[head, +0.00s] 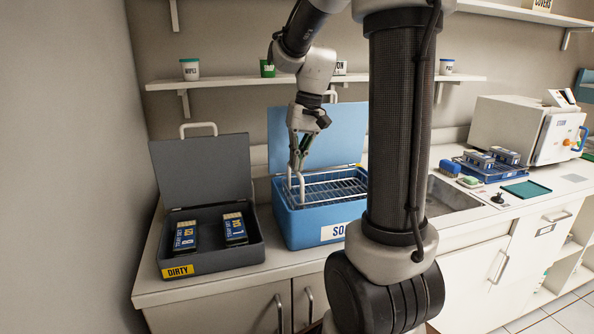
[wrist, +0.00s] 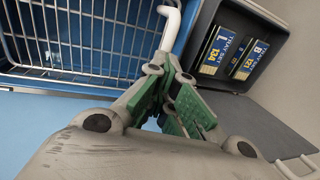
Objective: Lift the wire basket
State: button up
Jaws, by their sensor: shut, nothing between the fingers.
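The wire basket (head: 338,186) sits inside the open blue bin (head: 300,222) marked "SO…", the rest of the label being hidden behind my arm. In the wrist view its white wire grid (wrist: 85,38) fills the upper left. The basket's white handle (head: 290,186) stands up at its left end, and it also shows in the wrist view (wrist: 171,27). My gripper (head: 297,168) points down right by this handle, and its green-padded fingers (wrist: 166,70) are closed. The fingertips overlap the handle's lower part in the wrist view; I cannot tell whether they touch it.
The grey "DIRTY" case (head: 213,262) stands open at the left with two labelled packs (head: 234,228) inside. The bin's blue lid (head: 290,130) stands up behind it. A sink (head: 440,195), a blue tray (head: 485,172) and a white machine (head: 520,128) are to the right. A shelf (head: 220,83) hangs above.

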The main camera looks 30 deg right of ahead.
jog(key=o, duration=0.7)
jog(key=shift+f, duration=0.1)
jog(key=r, duration=0.4)
jog(key=d+r, duration=0.1)
jog(key=r, duration=0.3)
jog(key=d+r, duration=0.1)
jog(key=r, duration=0.2)
jog(key=shift+s+d+r, duration=0.1)
jog(key=shift+s+r, duration=0.25)
jog(key=shift+r, duration=0.05)
jog(key=shift+w, duration=0.1)
